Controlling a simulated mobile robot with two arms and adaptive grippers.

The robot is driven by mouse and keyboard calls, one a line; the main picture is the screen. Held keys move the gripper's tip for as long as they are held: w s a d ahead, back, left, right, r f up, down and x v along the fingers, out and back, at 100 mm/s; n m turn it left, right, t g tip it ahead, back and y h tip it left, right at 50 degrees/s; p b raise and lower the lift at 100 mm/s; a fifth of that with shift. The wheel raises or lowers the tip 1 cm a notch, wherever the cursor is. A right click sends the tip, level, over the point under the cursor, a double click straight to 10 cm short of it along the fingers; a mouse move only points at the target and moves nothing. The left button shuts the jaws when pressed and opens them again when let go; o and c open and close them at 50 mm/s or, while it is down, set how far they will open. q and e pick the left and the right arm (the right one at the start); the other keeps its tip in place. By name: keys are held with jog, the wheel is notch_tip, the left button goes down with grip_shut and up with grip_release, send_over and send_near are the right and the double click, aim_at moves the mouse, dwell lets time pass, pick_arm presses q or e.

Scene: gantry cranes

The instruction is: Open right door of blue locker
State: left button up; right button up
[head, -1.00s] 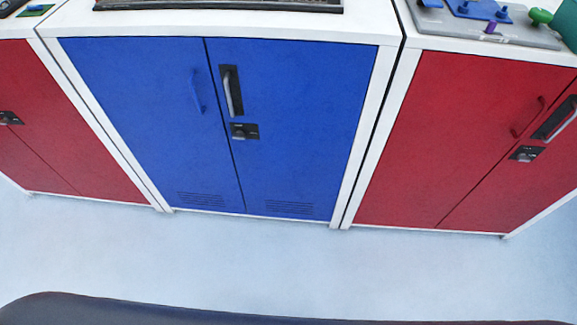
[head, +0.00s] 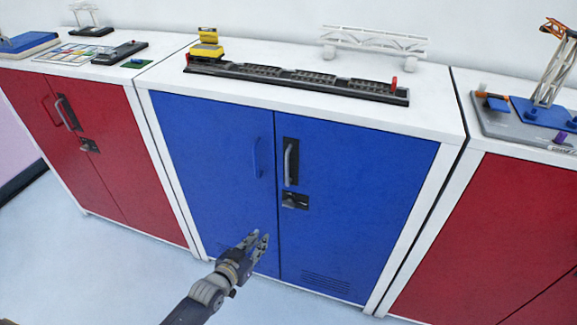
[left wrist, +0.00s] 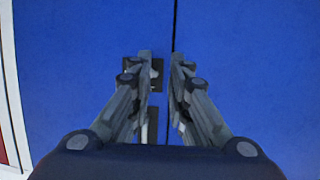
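The blue locker's right door (head: 360,190) is shut, flush with the left door (head: 215,170) at the centre seam. A silver upright handle (head: 288,163) sits on a black plate near the seam, with a black latch plate (head: 295,200) below it. My left gripper (head: 259,243) is open and empty in front of the locker, low and left of the seam, below the handle. The left wrist view looks inverted; there my left gripper's fingers (left wrist: 163,60) are apart before the right door (left wrist: 70,60), partly hiding the latch and handle plates. My right gripper is out of view.
The left door has a thin blue handle (head: 257,157). Red lockers stand on the left (head: 95,160) and right (head: 490,220). A black rail model (head: 300,80) and a white truss (head: 375,42) lie on the white top. The floor (head: 90,265) in front is clear.

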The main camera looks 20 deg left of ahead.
aim_at(286, 169)
pick_arm(q)
jog(key=w+d+r+t+h, duration=0.1)
jog(key=w+r+t, duration=0.1)
jog(key=r, duration=0.7)
jog(key=w+d+r+t+h, duration=0.1)
jog(key=w+r+t, duration=0.1)
jog(key=r, duration=0.7)
jog(key=shift+m, duration=0.3)
jog(key=x, duration=1.1)
jog(key=shift+d+p, duration=0.1)
jog(key=shift+p, duration=0.2)
jog(key=shift+c, duration=0.6)
grip_shut()
